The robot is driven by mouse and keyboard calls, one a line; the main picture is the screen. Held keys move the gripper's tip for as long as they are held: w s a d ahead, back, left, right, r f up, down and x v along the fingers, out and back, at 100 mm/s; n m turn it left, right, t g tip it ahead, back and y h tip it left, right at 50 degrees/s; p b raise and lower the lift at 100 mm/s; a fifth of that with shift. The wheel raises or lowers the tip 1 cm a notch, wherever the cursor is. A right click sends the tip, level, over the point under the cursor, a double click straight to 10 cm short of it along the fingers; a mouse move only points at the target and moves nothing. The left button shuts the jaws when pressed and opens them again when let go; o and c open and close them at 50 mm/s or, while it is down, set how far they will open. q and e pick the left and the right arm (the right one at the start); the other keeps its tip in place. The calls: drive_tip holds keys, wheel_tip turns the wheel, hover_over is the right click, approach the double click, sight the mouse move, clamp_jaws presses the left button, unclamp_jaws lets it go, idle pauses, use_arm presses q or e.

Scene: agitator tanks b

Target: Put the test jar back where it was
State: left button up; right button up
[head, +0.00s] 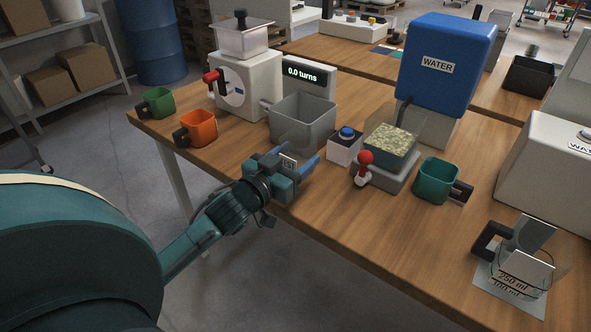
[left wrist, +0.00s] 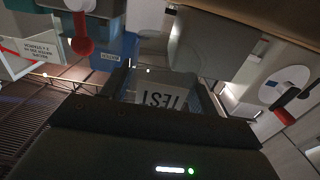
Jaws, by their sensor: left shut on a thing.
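My left gripper (head: 302,166) reaches from the left to the front edge of the table, low in front of the grey square bin. It is shut on the test jar, whose pale label reading TEST appears upside down between the fingers in the left wrist view (left wrist: 165,95). In the head view, the jar is mostly hidden by the gripper, and I cannot make out its outline. My right gripper is not in view.
The grey bin (head: 302,128) stands behind the gripper, a blue-button box (head: 345,148) to its right. Further right are a grain-filled tank (head: 390,146), red lever (head: 365,160), teal mug (head: 435,180) and clear beaker (head: 525,268). Orange (head: 200,128) and green (head: 158,102) mugs stand left.

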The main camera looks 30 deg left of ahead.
sight(295, 169)
use_arm(q)
drive_tip(key=shift+f, duration=1.45)
drive_tip(key=shift+f, duration=0.1)
drive_tip(key=o, duration=1.7)
drive_tip(key=shift+c, duration=0.2)
drive_tip(key=s, duration=1.2)
drive_tip(key=s+d+f+g+h, duration=0.1)
drive_tip(key=s+d+f+g, duration=0.1)
drive_tip(key=d+f, duration=0.2)
drive_tip(key=s+d+f+g+h, duration=0.1)
drive_tip(key=s+d+f+g, duration=0.1)
drive_tip(key=d+f, duration=0.3)
drive_tip(key=s+d+f+m+g+h, duration=0.1)
drive_tip(key=s+d+f+g, duration=0.1)
drive_tip(key=d+f, duration=0.3)
drive_tip(key=d, duration=0.4)
drive_tip(key=shift+s+f+g+b, duration=0.2)
drive_tip(key=shift+s+g+b, duration=0.1)
